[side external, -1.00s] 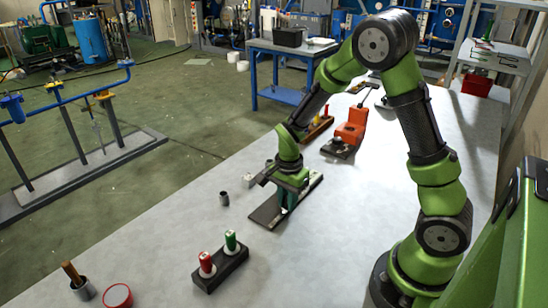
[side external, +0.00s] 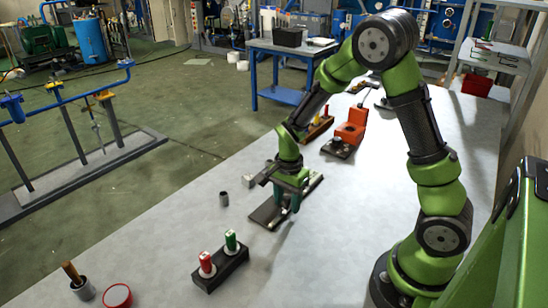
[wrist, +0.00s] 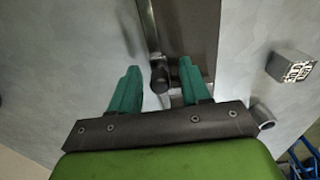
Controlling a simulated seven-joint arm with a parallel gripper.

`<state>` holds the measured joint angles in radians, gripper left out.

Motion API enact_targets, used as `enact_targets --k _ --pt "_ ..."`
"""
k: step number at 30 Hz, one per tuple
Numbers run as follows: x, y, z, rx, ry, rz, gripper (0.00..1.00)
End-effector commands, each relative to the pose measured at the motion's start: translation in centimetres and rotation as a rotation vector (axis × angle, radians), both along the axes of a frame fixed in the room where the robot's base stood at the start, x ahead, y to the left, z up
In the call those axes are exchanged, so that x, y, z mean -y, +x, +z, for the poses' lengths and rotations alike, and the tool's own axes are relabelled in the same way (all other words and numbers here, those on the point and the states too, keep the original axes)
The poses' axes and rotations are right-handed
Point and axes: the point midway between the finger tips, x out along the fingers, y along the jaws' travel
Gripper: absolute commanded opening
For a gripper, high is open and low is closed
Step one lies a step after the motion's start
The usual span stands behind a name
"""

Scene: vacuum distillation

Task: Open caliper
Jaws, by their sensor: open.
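A long dark flat base (side external: 267,211) lies on the grey table under my gripper. In the wrist view the dark base (wrist: 190,25) has a metal strip (wrist: 146,18) along its left edge, and a dark knob-like part (wrist: 160,80) sits near it; these look like the caliper, but its jaws cannot be made out. My gripper (side external: 289,196), with teal fingers, is open over the base. In the wrist view my gripper (wrist: 160,73) has its fingers on either side of the dark knob-like part, with a visible gap on the left. Contact cannot be told.
A small patterned cube (wrist: 291,66) and a small cup (side external: 224,198) stand close by. A black holder with red and green pieces (side external: 222,270) is in front. An orange device (side external: 350,131) stands behind.

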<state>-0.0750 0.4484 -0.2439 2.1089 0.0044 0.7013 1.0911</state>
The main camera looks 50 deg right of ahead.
Motion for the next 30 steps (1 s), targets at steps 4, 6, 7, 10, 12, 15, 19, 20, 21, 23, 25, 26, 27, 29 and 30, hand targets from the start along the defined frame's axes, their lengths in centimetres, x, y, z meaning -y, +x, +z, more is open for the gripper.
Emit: enact_targets --k 4,6,7,10,12,15,19,20,21,23,25,26,27,29,30 --pt "0.0 0.1 0.6 0.003 0.0 0.001 0.47" --pt "0.0 0.1 1.2 0.003 0.001 0.0 0.47" --pt "0.0 0.1 1.5 0.003 0.0 0.001 0.47" --pt "0.0 0.1 2.3 0.003 0.0 0.001 0.47" --pt "0.0 0.1 2.8 0.002 0.0 0.0 0.47" --pt "0.0 0.1 3.7 0.003 0.0 0.001 0.47" --pt "0.0 0.1 4.7 0.003 0.0 0.0 0.47" --pt "0.0 0.1 5.0 0.003 0.0 0.001 0.47" --pt "0.0 0.1 5.3 0.004 0.0 0.001 0.47" --pt "0.0 0.1 5.7 0.003 0.0 0.0 0.47" --pt "0.0 0.1 6.3 0.003 0.0 0.0 0.47" --pt "0.0 0.0 6.5 0.002 0.0 0.0 0.47" --pt "0.0 0.0 6.7 0.002 0.0 0.001 0.47" --pt "0.0 0.0 6.9 0.001 0.0 0.0 0.47" --pt "0.0 0.0 7.0 0.0 0.0 0.0 0.47"
